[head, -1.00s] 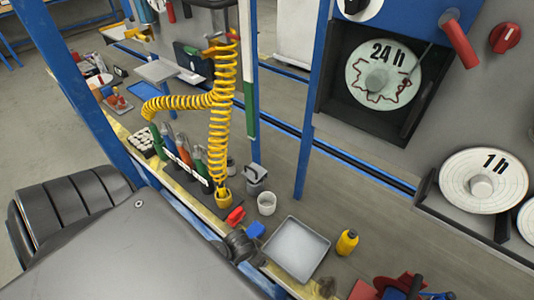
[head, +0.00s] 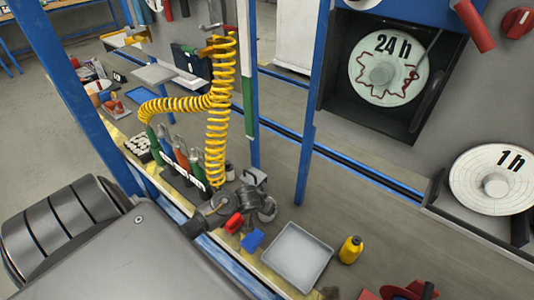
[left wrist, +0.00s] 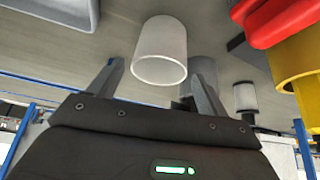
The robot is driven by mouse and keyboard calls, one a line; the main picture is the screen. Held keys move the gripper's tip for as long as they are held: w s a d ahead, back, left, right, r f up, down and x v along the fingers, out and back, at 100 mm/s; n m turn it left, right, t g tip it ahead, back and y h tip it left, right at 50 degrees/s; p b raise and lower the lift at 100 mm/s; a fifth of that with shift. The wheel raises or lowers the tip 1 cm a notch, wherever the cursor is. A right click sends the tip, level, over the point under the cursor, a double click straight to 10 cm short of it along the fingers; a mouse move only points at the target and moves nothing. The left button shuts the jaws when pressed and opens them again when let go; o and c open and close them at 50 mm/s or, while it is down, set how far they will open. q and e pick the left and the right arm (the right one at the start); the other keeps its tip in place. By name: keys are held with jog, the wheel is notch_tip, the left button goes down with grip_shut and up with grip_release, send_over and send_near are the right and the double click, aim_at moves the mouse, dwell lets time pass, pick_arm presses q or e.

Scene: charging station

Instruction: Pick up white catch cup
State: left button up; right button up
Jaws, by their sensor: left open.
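The white catch cup (left wrist: 160,52) is in the upper middle of the left wrist view, with its rim facing me. In the left wrist view my left gripper (left wrist: 157,76) is open, with a finger on each side of the cup's near end. It does not hold the cup, and I cannot tell whether a finger touches it. My right gripper is not in view.
A grey tray (head: 297,257) lies to the right of the cup, with a yellow bottle (head: 350,249) beyond it. A red object (head: 234,223) and a blue one (head: 252,241) lie close by. A yellow coiled hose (head: 217,120) stands left, beside several colored-handled tools.

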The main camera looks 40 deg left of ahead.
pick_arm(q)
jog(key=shift+b+x, duration=0.5)
jog(key=shift+x, duration=1.85)
jog(key=shift+w+a+f, duration=0.15)
jog(key=shift+w+f, duration=0.15)
jog(key=shift+f, duration=0.05)
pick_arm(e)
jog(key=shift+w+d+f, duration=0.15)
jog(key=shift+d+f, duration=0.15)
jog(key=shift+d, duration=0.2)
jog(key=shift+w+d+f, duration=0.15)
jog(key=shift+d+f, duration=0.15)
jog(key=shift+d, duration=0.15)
pick_arm(q)
jog(key=shift+c, duration=0.5)
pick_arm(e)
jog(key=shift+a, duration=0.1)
pick_arm(q)
jog(key=c, duration=0.7)
jog(key=shift+o, duration=0.2)
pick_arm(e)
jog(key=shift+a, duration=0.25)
pick_arm(q)
jog(key=shift+r, duration=0.1)
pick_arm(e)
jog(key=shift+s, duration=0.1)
